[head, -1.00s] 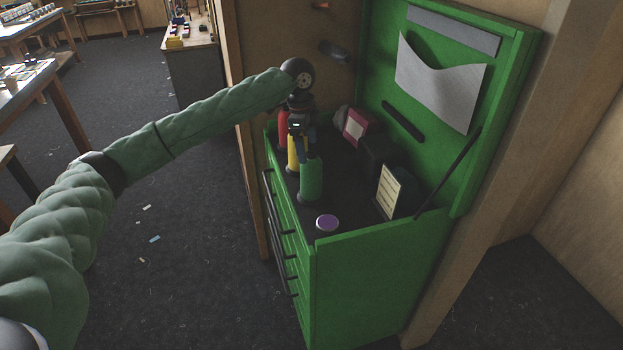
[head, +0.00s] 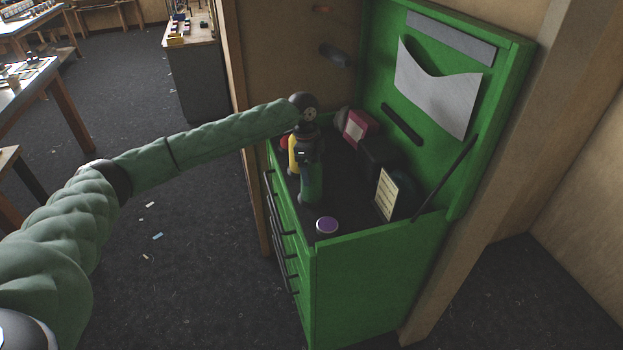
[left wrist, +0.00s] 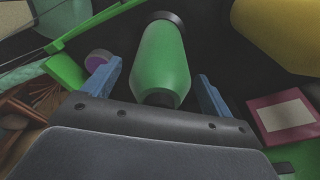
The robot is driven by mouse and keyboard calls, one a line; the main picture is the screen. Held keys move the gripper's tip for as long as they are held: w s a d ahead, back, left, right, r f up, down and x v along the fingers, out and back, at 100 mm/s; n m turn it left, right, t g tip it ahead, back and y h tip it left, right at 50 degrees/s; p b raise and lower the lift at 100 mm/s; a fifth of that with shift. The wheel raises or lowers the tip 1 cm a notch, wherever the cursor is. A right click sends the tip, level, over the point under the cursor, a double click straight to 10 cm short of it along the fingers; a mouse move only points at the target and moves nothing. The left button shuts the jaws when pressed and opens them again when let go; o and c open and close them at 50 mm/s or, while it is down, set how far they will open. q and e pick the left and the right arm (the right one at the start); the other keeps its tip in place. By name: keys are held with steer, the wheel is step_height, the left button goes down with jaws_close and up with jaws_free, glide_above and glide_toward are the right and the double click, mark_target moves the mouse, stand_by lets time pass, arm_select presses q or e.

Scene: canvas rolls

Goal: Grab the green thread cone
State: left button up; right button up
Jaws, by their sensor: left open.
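The green thread cone (head: 311,188) stands upright on the dark top of the green cabinet, partly hidden behind my left gripper in the head view. In the left wrist view the green cone (left wrist: 161,62) lies between the two blue fingers of my left gripper (left wrist: 158,88). The gripper is open, with a finger on each side of the cone and gaps visible on both sides. In the head view my left gripper (head: 309,162) is at the cone's upper part. My right gripper is in neither view.
A yellow cone (head: 293,150) and a red cone (head: 284,142) stand just behind. A purple-topped item (head: 327,226) is near the front corner. A maroon box (head: 354,127) and a dark box with a cream label (head: 387,194) stand to the right. The raised green lid (head: 385,75) closes off the back.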

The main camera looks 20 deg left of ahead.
arm_select(q)
steer(key=shift+f, duration=0.35)
steer(key=c, duration=1.6)
